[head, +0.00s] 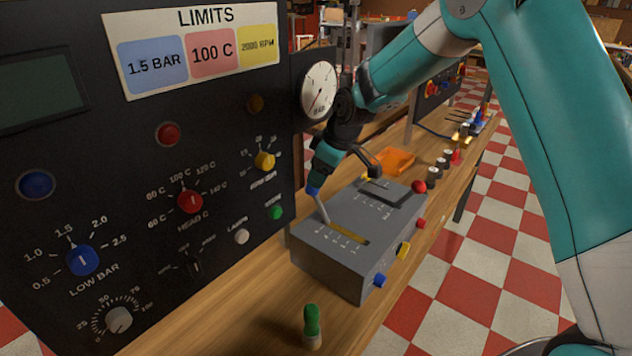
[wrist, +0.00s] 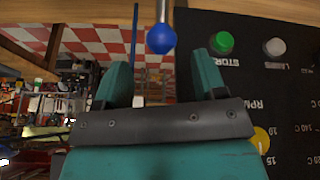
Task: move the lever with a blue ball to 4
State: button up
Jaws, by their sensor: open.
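The lever with a blue ball (head: 313,191) stands in a slot of the grey box (head: 325,268), at the slot's left end and tilted to the left. Small marks run along the slot, too small to read surely. My gripper (head: 319,179) is just above the ball in the head view and partly covers it. In the wrist view the blue ball (wrist: 161,39) hangs on its pale shaft just past the fingertips, centred between them. My gripper (wrist: 161,68) is open there, with a gap on each side of the ball.
A dark panel (head: 130,130) with knobs and lamps stands close on the left. The box also has a red ball (head: 418,186) and coloured side knobs. A green-topped peg (head: 312,325) stands in front on the wooden bench. An orange object (head: 397,160) lies behind.

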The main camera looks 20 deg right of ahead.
aim_at(319, 204)
jog(key=x, duration=0.5)
jog(key=shift+w+a+f+p, duration=0.1)
jog(key=shift+f+p, duration=0.2)
jog(key=shift+p, duration=0.1)
